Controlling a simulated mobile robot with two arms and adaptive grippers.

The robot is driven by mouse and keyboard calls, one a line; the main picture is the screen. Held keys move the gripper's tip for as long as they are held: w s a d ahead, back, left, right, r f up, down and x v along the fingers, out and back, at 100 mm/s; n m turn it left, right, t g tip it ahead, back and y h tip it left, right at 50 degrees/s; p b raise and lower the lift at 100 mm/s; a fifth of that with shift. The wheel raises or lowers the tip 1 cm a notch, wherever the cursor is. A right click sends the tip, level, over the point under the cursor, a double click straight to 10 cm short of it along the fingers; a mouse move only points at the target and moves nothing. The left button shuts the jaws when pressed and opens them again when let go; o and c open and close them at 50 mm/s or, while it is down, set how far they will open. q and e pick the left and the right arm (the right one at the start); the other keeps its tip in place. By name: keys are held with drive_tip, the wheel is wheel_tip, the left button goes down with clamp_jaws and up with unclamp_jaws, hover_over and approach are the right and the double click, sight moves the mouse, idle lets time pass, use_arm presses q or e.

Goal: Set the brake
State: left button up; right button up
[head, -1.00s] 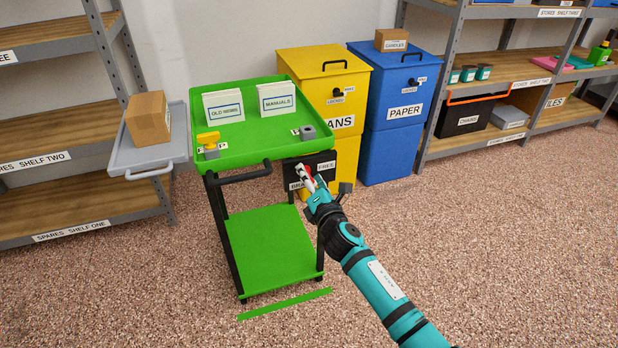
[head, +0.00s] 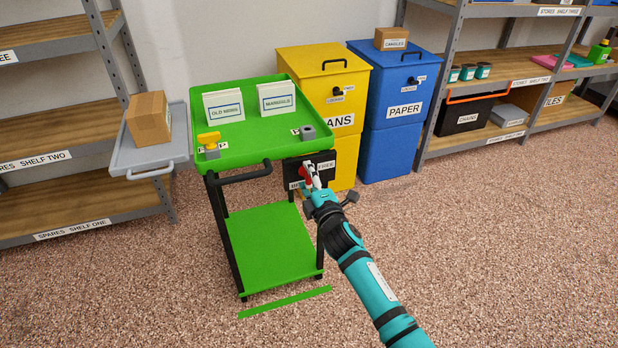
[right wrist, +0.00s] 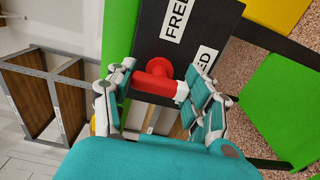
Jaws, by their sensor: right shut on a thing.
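The green cart (head: 270,245) has a black brake plate (head: 290,168) on its right side, under the top tray. The plate carries a FREE label (head: 326,165) and a second label (head: 296,184) that is partly hidden. A red brake handle (head: 306,173) is on the plate; it also shows in the right wrist view (right wrist: 158,82). There the FREE label (right wrist: 176,18) and the other label, ending in "ED" (right wrist: 205,58), lie beyond the handle. My right gripper (head: 314,178) is shut on the red handle, with its fingers on either side. My left gripper is out of view.
The top tray holds two upright cards, a yellow knob (head: 208,140) and a grey knob (head: 307,132). A grey side shelf (head: 140,160) with a cardboard box stands left. Yellow and blue bins (head: 395,145) stand behind. The floor right of the cart is clear.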

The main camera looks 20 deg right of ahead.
drive_tip(key=shift+f, duration=0.1)
idle(0.3)
drive_tip(key=o, duration=1.2)
drive_tip(key=shift+s, duration=0.1)
drive_tip(key=s, duration=1.2)
drive_tip(key=shift+d, duration=0.2)
